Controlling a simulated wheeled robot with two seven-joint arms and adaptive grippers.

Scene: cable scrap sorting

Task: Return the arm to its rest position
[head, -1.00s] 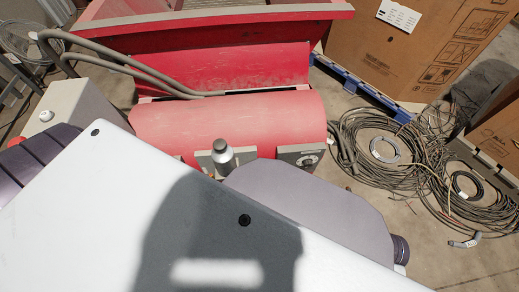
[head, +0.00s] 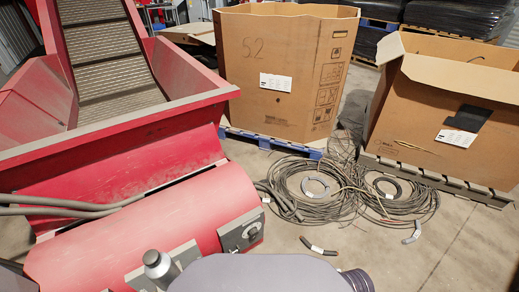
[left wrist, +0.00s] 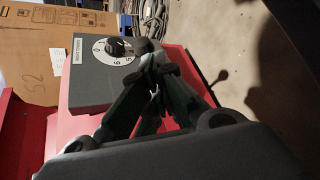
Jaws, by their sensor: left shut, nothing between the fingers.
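My left gripper (left wrist: 152,58) shows in the left wrist view. Its dark fingers are drawn together and hold nothing. Behind the fingertips is a grey control box with a round numbered dial (left wrist: 116,50); I cannot tell whether the fingers touch it. The head view shows a dial box (head: 241,231) on the front of the red machine (head: 140,235). Only a grey-purple part of my own body shows at the bottom of the head view, and no gripper is visible there. My right gripper is in neither view.
A red hopper (head: 140,128) with a conveyor stands at left. Cardboard boxes (head: 285,70) and (head: 455,110) stand on pallets behind. Cable coils (head: 320,195) and short cable pieces (head: 318,246) lie on the floor. Concrete at lower right is mostly clear.

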